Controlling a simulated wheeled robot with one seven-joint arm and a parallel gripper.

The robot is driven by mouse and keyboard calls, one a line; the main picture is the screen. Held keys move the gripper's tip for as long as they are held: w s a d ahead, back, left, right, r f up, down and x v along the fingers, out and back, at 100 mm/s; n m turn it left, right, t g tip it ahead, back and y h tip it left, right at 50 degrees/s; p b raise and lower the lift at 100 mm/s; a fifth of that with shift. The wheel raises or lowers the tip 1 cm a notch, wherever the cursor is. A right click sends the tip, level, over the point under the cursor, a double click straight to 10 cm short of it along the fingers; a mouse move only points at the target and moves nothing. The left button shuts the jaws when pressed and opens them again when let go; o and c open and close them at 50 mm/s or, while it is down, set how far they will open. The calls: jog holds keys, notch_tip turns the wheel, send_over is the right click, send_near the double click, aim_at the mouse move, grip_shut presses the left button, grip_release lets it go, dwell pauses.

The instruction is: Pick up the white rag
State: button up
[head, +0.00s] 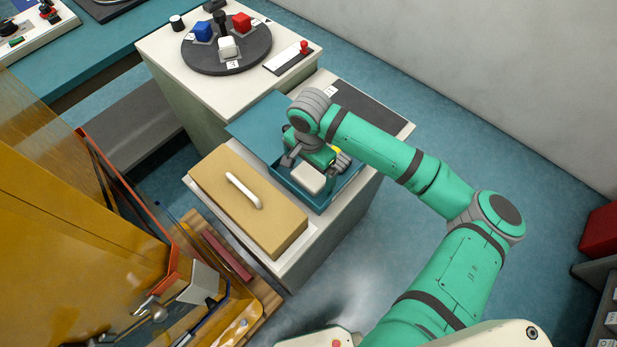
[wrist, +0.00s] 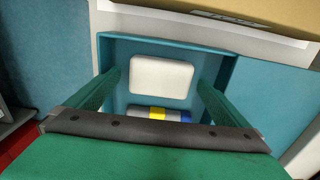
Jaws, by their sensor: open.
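The white rag (wrist: 160,77) looks like a white rounded pad. It lies in the far part of a blue open tray in the wrist view; in the head view the rag (head: 307,178) shows just below my gripper (head: 316,168). My gripper (wrist: 159,82) is open, with one green finger on each side of the rag and a gap to it on both sides. Nothing is held. Whether the fingertips are at the rag's height I cannot tell.
The blue tray (head: 318,203) has raised walls close around my fingers. A white, yellow and blue roll (wrist: 158,114) lies in it beside the rag. A tan box (head: 222,202) with a white handle stands left of the tray. A round dark turntable (head: 190,62) with coloured blocks is behind.

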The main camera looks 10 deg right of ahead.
aim_at(309, 176)
jog(key=c, duration=1.2)
jog(key=shift+r, duration=0.1)
jog(key=shift+r, duration=0.25)
notch_tip(309, 176, up, 2)
jog(key=shift+a+r, duration=0.1)
jog(key=shift+r, duration=0.05)
jog(key=s+d+r, duration=0.1)
jog(key=s+r, duration=0.2)
jog(key=s, duration=0.1)
jog(key=s+d+r, duration=0.1)
jog(key=s+r, duration=0.2)
jog(key=s, duration=0.2)
jog(key=s+d+r, duration=0.1)
jog(key=s+r, duration=0.3)
jog(key=shift+s+d, duration=0.3)
jog(key=shift+d, duration=0.1)
